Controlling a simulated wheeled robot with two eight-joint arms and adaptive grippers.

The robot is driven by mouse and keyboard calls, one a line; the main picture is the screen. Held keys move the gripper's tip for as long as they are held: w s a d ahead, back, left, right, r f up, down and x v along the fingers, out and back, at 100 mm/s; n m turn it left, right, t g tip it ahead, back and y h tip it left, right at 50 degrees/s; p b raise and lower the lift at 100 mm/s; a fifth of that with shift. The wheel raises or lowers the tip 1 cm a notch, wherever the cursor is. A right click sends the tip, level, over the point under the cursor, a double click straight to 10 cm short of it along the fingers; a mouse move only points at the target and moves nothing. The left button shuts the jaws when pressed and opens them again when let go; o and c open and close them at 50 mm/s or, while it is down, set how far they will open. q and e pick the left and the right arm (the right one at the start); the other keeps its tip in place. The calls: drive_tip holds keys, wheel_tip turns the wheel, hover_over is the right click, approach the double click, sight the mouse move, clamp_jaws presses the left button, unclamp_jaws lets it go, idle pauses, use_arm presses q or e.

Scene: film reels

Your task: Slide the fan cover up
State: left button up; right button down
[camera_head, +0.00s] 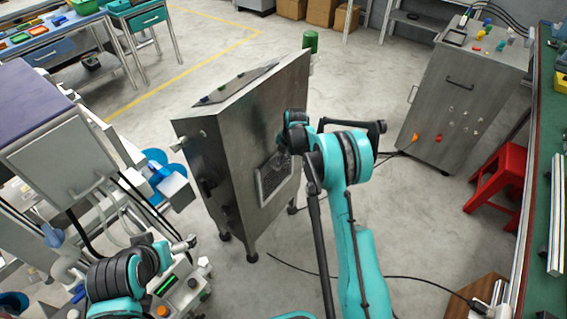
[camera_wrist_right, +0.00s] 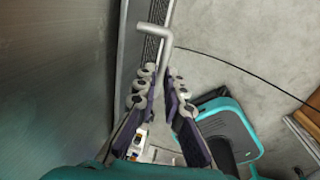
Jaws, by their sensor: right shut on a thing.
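The fan cover (camera_head: 273,178) is a dark grille panel in a pale frame, low on the side of a grey metal cabinet (camera_head: 222,150). In the right wrist view it shows nearly edge-on as a slatted strip (camera_wrist_right: 150,55), with a bent light-grey handle (camera_wrist_right: 163,36) standing out from it. My right gripper (camera_wrist_right: 159,78) is shut on the handle, its fingers on either side of the handle's lower end. In the head view my right gripper (camera_head: 283,160) is at the cover's upper edge, partly hidden by its own wrist. My left arm is at the lower left; its fingers are unclear.
The cabinet stands on legs on a concrete floor. A white machine (camera_head: 60,150) is at the left. A grey control cabinet (camera_head: 455,100) and a red stool (camera_head: 500,180) are at the right. A black cable crosses the floor. The floor behind the right arm is open.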

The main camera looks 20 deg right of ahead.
wheel_tip(320, 180, up, 14)
drive_tip(key=p, duration=0.6)
drive_tip(key=shift+p, duration=0.4)
drive_tip(key=c, duration=1.6)
unclamp_jaws()
drive_tip(key=shift+f, duration=0.2)
wheel_tip(320, 180, up, 12)
drive_tip(key=s+d, duration=0.1)
drive_tip(key=shift+s+d, duration=0.25)
drive_tip(key=shift+s, duration=0.15)
drive_tip(key=shift+f, duration=0.1)
